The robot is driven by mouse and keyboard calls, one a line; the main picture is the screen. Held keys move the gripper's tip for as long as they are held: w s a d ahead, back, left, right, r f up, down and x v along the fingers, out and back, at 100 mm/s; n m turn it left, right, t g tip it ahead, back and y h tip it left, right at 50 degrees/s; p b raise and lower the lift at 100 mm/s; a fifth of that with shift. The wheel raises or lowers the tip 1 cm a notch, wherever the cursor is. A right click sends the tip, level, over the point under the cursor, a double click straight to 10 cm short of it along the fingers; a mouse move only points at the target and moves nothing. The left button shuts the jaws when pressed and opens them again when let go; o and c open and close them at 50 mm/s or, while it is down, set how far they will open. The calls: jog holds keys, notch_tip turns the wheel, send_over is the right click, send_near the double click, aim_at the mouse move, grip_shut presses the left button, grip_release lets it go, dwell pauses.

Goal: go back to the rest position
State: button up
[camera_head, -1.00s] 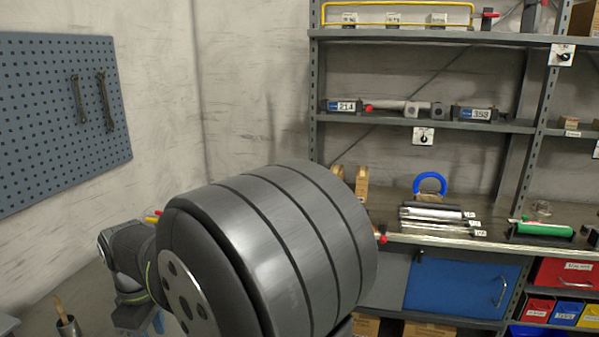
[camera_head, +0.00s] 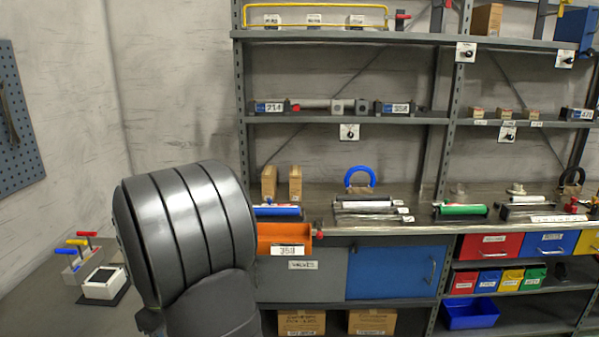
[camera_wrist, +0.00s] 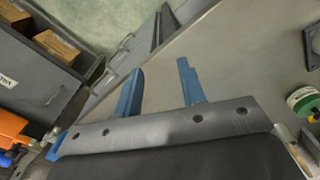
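My gripper shows in the wrist view (camera_wrist: 160,66), with its two blue fingers apart and nothing between them. Grey floor or a flat grey surface lies behind the fingers. In the head view, my gripper is not visible. My own thick dark arm link fills the lower left there and hides part of the shelving and bench behind it. No marker for a rest position shows.
An orange bin (camera_head: 285,240) projects from the shelf beside my arm. A bench (camera_head: 60,312) at left carries a white box (camera_head: 103,284) and coloured-handled tools. Grey shelving holds a green cylinder (camera_head: 463,210), a blue ring (camera_head: 360,175) and a blue cabinet door (camera_head: 385,274).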

jog(key=w+d+f+m, duration=0.4)
jog(key=w+d+f, duration=0.2)
jog(key=d, duration=0.4)
jog(key=shift+w+m, duration=0.4)
jog(key=shift+w, duration=0.25)
jog(key=s+a+r+n, duration=0.7)
jog(key=s+a+r, duration=0.2)
jog(key=s+a, duration=0.4)
jog(key=shift+a+r+n, duration=0.35)
jog(key=shift+a+n, duration=0.05)
jog(key=shift+a, duration=0.45)
jog(key=shift+w+d, duration=0.1)
